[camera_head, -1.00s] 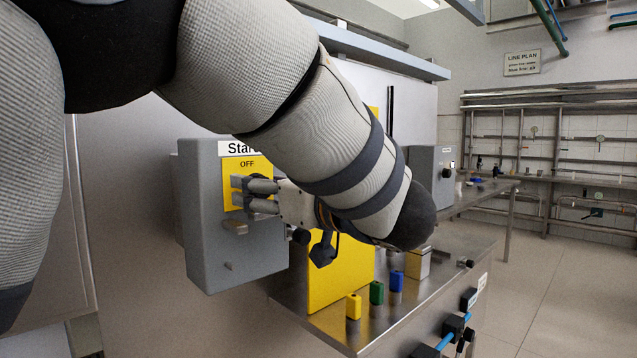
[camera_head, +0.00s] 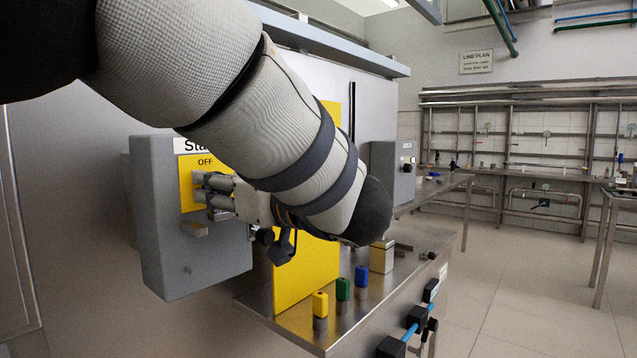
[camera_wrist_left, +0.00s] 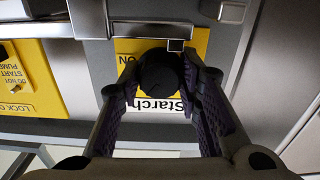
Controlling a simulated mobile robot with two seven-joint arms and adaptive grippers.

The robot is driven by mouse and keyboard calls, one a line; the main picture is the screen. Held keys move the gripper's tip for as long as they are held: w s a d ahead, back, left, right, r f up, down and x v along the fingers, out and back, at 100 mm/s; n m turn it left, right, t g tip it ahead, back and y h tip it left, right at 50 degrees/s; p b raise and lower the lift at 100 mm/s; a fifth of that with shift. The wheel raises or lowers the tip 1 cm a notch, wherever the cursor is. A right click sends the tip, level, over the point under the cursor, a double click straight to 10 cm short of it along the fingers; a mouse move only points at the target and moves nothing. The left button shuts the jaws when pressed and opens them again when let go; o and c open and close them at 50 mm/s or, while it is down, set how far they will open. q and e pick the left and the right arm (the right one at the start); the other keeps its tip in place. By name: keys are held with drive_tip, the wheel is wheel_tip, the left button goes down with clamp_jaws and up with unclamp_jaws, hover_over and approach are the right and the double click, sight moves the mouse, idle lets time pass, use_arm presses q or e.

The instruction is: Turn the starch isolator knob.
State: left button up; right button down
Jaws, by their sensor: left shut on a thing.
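The starch isolator is a grey box (camera_head: 195,265) on the left in the head view, with a yellow plate (camera_head: 187,180) marked OFF and a partly covered white label. My left gripper (camera_head: 206,188) reaches the plate from the right, its fingers at the front of the box. In the left wrist view the fingers (camera_wrist_left: 163,95) stand on either side of a round black knob (camera_wrist_left: 161,74), shut on it, in front of the yellow plate and the Starch label (camera_wrist_left: 160,104). In the head view the knob is hidden by the fingers. My right gripper is not in view.
A metal bench (camera_head: 300,335) below holds yellow (camera_head: 320,303), green (camera_head: 343,289) and blue (camera_head: 361,276) capped posts. A yellow panel (camera_head: 305,275) stands behind them. Another grey box (camera_head: 393,170) is farther right. Open floor (camera_head: 530,285) lies at right.

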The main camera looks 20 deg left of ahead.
use_arm(q)
drive_tip(key=shift+m, duration=0.3)
drive_tip(key=m, duration=0.4)
drive_tip(key=shift+m, duration=0.4)
drive_tip(key=m, duration=0.5)
drive_tip(key=shift+w, duration=0.1)
drive_tip(key=shift+m, duration=0.3)
drive_tip(key=o, duration=1.1)
drive_tip(key=shift+o, duration=0.2)
drive_tip(key=shift+f, duration=0.15)
